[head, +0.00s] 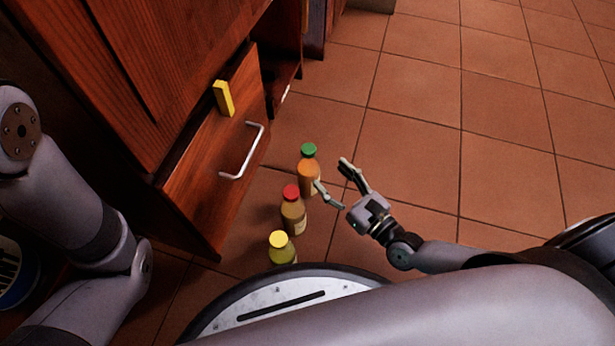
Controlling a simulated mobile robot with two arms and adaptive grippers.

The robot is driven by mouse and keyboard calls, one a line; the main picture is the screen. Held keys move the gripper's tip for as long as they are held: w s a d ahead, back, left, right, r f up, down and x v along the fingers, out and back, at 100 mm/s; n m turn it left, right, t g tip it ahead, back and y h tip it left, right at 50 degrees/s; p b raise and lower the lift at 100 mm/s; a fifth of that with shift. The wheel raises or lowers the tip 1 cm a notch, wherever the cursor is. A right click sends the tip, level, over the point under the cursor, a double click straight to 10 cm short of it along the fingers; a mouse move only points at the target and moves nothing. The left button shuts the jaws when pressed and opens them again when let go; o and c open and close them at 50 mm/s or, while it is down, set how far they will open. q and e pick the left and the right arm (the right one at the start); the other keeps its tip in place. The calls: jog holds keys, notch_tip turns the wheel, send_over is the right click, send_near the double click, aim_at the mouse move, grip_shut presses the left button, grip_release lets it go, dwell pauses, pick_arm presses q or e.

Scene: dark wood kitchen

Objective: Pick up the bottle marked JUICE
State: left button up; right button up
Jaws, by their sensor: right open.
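Three bottles stand upright in a row on the tiled floor. The farthest has a green cap and an orange body (307,175). The middle one has a red cap and a brownish body (293,215). My right gripper (331,175) is open and empty, just right of the green-capped bottle. One finger overlaps that bottle's right side in the picture; I cannot tell whether they touch. My left gripper is out of view.
A dark wood cabinet with an open drawer (208,170) and a silver handle (241,150) stands left of the bottles. A yellow block (223,98) sits on the drawer's edge. A can (14,272) is at the far left. The floor to the right is clear.

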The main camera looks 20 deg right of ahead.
aim_at(312, 159)
jog(key=b+x, duration=0.1)
jog(key=x, duration=0.3)
jog(key=shift+w, duration=0.1)
jog(key=shift+w+a+b, duration=0.2)
jog(key=shift+w+b, duration=0.1)
jog(key=b+x, duration=0.1)
jog(key=x, duration=0.2)
jog(key=shift+w+a+b, duration=0.15)
jog(key=shift+w+b, duration=0.15)
jog(key=shift+w+a, duration=0.1)
jog(key=shift+w, duration=0.25)
grip_shut()
